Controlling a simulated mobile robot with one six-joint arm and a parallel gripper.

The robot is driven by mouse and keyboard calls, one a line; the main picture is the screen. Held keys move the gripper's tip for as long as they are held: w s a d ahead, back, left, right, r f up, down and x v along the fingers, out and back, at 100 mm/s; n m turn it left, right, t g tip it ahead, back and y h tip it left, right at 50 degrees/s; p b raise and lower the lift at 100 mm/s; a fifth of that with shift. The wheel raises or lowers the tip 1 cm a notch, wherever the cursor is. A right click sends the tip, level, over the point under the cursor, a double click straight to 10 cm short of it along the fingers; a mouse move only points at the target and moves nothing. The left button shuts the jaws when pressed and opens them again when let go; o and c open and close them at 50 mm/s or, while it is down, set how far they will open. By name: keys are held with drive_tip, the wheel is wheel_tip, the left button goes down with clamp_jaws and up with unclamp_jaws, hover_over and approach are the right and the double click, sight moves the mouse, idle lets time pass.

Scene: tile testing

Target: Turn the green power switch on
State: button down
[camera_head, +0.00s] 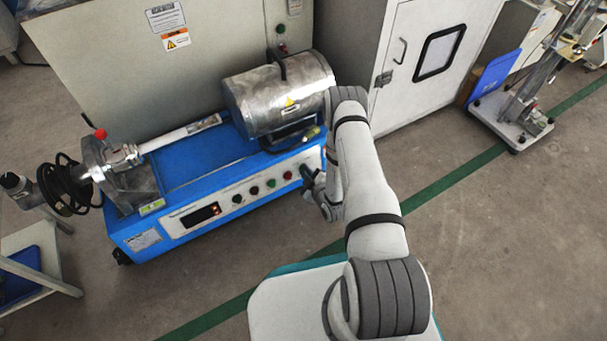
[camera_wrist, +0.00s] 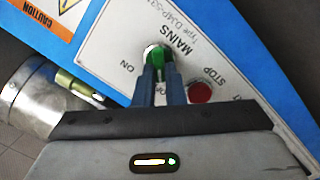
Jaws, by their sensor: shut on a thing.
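The green power switch (camera_wrist: 160,55) sits on a white panel marked MAINS (camera_wrist: 121,42) in the wrist view, with the word ON to its left. My gripper (camera_wrist: 159,72) is shut on the switch, one dark finger on each side of it. The fingers hide part of the switch and some of the lettering. In the head view my gripper (camera_head: 309,176) is at the right end of the blue machine's front (camera_head: 170,249).
A red STOP button (camera_wrist: 201,92) is close beside my fingers. A row of red and green buttons and a small display (camera_head: 201,215) lie along the machine front. A metal cylinder (camera_head: 278,92) sits on top.

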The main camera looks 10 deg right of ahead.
drive_tip(key=shift+s+d+f+m+g+y+p, duration=0.15)
drive_tip(key=shift+m+y+p, duration=0.2)
drive_tip(key=shift+m, duration=2.45)
drive_tip(key=shift+d+f+m+g+y+p, duration=0.15)
drive_tip(key=shift+m+y+p, duration=0.2)
drive_tip(key=shift+m, duration=2.45)
drive_tip(key=shift+s+d+f+m+g+y+p, duration=0.15)
drive_tip(key=shift+m+p, duration=0.3)
drive_tip(key=shift+m, duration=2.35)
drive_tip(key=shift+r, duration=0.1)
drive_tip(key=c, duration=1.9)
unclamp_jaws()
drive_tip(key=shift+w, duration=0.1)
drive_tip(key=o, duration=0.4)
drive_tip(key=shift+w+d+r, duration=0.1)
drive_tip(key=shift+w, duration=0.05)
